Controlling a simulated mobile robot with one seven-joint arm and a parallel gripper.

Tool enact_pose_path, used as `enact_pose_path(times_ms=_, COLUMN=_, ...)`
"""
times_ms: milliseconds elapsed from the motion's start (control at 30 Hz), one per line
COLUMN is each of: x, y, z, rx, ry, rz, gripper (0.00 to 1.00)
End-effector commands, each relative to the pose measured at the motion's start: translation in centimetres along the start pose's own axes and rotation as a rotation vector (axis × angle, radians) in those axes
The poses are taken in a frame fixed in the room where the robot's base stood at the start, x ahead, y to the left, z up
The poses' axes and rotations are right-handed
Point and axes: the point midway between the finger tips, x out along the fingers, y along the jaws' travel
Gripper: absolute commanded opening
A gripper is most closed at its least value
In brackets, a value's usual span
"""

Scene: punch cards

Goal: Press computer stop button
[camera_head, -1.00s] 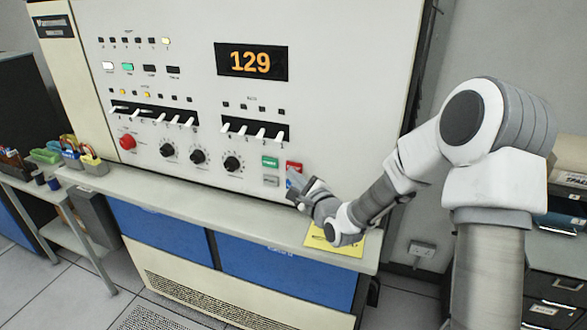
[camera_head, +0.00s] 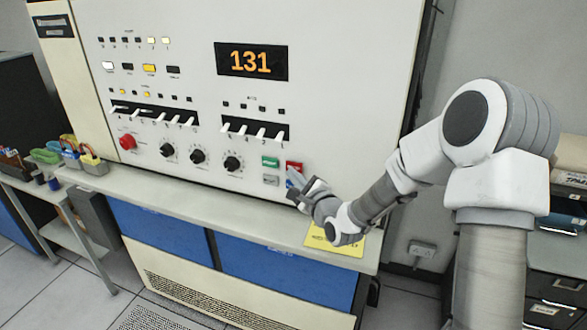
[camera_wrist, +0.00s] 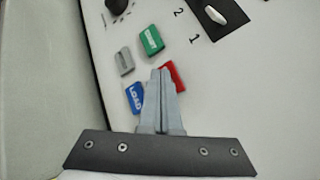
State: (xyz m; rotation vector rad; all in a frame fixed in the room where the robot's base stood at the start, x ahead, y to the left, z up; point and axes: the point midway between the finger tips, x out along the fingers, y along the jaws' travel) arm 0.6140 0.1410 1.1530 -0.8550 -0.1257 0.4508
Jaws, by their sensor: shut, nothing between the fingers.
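The computer panel (camera_head: 340,110) carries a small block of buttons at its lower right. A red button (camera_head: 294,166) is at the upper right of that block; in the wrist view the red button (camera_wrist: 177,80) is partly hidden behind my fingers, and its label is not readable. My gripper (camera_head: 292,178) is shut and empty, its tips pointing at the panel just below the red button. In the wrist view my gripper (camera_wrist: 160,72) overlaps the red button's left edge. I cannot tell whether the tips touch it.
A green button (camera_wrist: 151,40), a grey button (camera_wrist: 124,61) and a blue LOAD button (camera_wrist: 135,97) sit close by. The pale ledge (camera_head: 200,200) runs below the panel, with a yellow sheet (camera_head: 330,243) under my wrist. A round red knob (camera_head: 128,142) is far left.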

Motion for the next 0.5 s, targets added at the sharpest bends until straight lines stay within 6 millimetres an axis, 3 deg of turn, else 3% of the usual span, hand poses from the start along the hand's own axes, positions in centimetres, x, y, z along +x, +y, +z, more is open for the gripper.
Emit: enact_pose_path(times_ms=500, x=-0.84, y=0.61, z=0.61, rx=-0.001, ry=-0.001, rz=0.0, gripper=0.0)
